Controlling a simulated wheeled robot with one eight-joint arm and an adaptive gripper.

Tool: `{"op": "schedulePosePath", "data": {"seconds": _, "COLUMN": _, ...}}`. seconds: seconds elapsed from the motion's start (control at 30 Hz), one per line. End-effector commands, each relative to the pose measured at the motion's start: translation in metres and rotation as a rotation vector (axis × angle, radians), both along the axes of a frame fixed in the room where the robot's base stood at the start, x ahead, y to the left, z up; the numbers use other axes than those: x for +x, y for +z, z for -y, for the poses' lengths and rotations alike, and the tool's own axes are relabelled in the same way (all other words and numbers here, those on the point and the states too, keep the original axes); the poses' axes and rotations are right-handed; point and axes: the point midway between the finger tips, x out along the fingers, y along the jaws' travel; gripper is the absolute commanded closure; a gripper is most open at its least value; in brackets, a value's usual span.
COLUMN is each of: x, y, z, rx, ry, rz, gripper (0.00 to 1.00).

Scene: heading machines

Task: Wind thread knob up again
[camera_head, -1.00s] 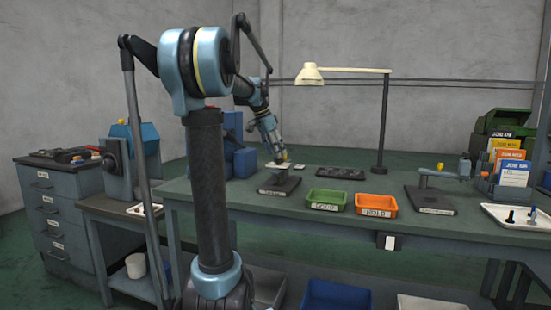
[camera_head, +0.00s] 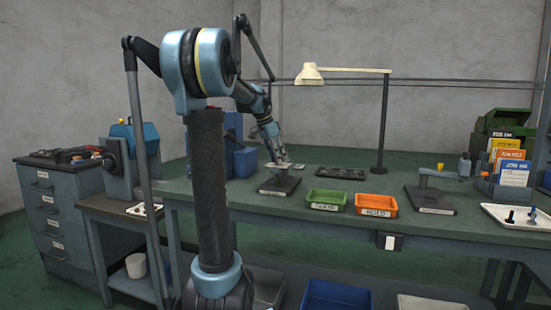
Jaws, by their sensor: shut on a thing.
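My gripper (camera_head: 273,155) reaches down onto a dark-based bench fixture (camera_head: 279,186) left of the green tray. It is shut at the pale top of this fixture. The knob there is hidden by the jaws, and its height cannot be told. A similar fixture (camera_head: 437,203) stands farther right, with a grey arm and a small yellow knob (camera_head: 440,166) upright on top. The labels on both fixtures are too small to read.
A green tray (camera_head: 326,206) and an orange tray (camera_head: 376,212) stand between the fixtures. A lamp (camera_head: 384,120) and a dark flat tray (camera_head: 341,178) are behind them. A white tray (camera_head: 505,226) with small parts is at the right edge.

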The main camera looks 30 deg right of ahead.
Motion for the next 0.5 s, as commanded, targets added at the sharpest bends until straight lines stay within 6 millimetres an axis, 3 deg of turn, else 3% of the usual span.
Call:
{"op": "schedulePosePath", "data": {"seconds": 0.27, "x": 0.0001, "y": 0.0002, "z": 0.0000, "rx": 0.000, "ry": 0.066, "rz": 0.003, "gripper": 0.92}}
{"op": "schedulePosePath", "data": {"seconds": 0.5, "x": -0.0013, "y": 0.0003, "z": 0.0002, "rx": -0.001, "ry": 0.232, "rz": 0.002, "gripper": 0.92}}
